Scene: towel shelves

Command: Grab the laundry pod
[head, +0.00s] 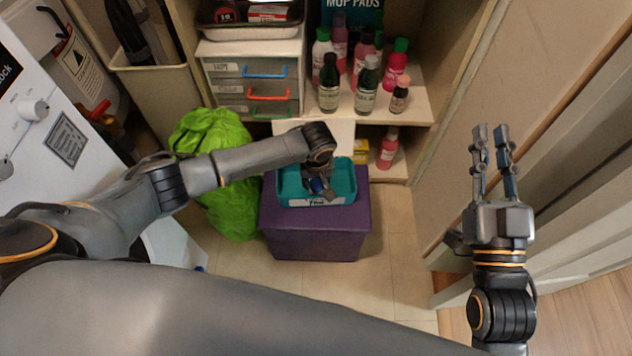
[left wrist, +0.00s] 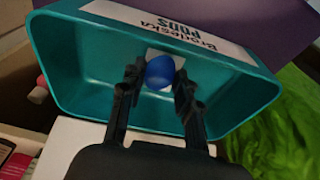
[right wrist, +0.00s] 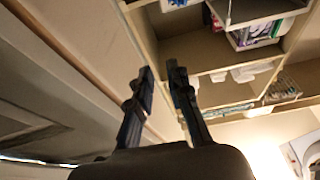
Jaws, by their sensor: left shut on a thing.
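The laundry pod (left wrist: 160,72) is a small blue and white piece inside a teal bin (left wrist: 75,90) with a white label. In the left wrist view it sits between the fingertips of my left gripper (left wrist: 158,88), which is shut on it. In the head view, my left gripper (head: 320,187) reaches down into the teal bin (head: 345,188), and a bit of the blue pod shows at its fingers. My right gripper (head: 493,150) is raised at the right, far from the bin, with its fingers apart and empty; it also shows in the right wrist view (right wrist: 160,75).
The bin stands on a purple box (head: 315,225). A green bag (head: 220,185) lies left of it. Shelves with several bottles (head: 365,85) and a drawer unit (head: 250,80) stand behind. A white machine (head: 60,110) is at left, a wall at right. Tiled floor is free in front.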

